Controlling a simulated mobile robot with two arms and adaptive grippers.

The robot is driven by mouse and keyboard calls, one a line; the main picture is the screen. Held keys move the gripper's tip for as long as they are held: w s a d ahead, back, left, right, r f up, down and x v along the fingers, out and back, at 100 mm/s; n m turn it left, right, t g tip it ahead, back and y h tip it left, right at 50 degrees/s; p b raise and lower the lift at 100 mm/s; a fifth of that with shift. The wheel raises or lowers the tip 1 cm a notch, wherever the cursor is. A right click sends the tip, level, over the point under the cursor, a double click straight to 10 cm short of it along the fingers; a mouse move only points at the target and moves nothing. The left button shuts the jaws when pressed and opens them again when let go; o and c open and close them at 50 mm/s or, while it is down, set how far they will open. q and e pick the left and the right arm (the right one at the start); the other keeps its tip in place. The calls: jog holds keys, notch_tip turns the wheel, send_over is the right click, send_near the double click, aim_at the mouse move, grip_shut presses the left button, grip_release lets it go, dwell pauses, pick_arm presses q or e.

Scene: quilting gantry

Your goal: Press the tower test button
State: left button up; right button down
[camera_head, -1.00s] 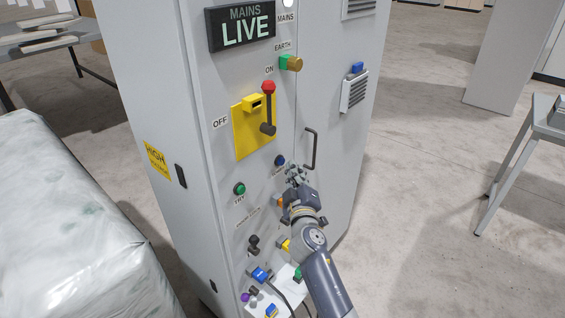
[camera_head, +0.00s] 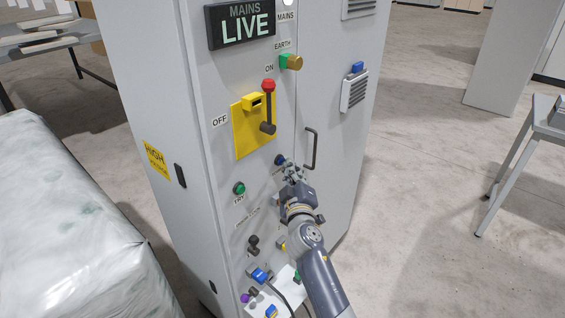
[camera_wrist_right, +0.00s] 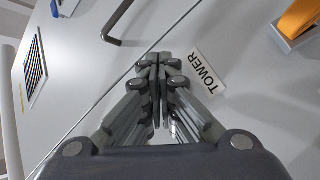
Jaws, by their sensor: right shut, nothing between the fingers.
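A blue round button (camera_head: 280,160) sits on the grey cabinet front, left of the door handle. A label reading TOWER (camera_wrist_right: 207,73) shows in the right wrist view, just right of my fingertips; the button itself is hidden there behind the fingers. My right gripper (camera_head: 288,167) is shut and empty, its fingertips close to the lower right of the button. It also shows in the right wrist view (camera_wrist_right: 159,62), pointing at the panel. I cannot tell whether the tips touch the button. My left gripper is not in view.
A black door handle (camera_head: 312,149) stands out close to the gripper. A green TRY button (camera_head: 239,188), a red-knobbed lever (camera_head: 268,100) and a lit MAINS LIVE sign (camera_head: 241,26) are on the cabinet. A wrapped bale (camera_head: 70,220) is at left.

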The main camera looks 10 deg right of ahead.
jog(key=shift+w+a+b, duration=0.25)
jog(key=shift+w+b, duration=0.05)
jog(key=shift+w, duration=0.05)
dwell(0.3)
jog(key=shift+s, duration=0.1)
jog(key=shift+s+d+p, duration=0.4)
jog(key=shift+s+d, duration=0.1)
jog(key=shift+s, duration=0.15)
jog(key=s+d+p, duration=0.1)
jog(key=s, duration=0.1)
jog(key=s+d, duration=0.2)
jog(key=shift+p, duration=0.4)
dwell(0.6)
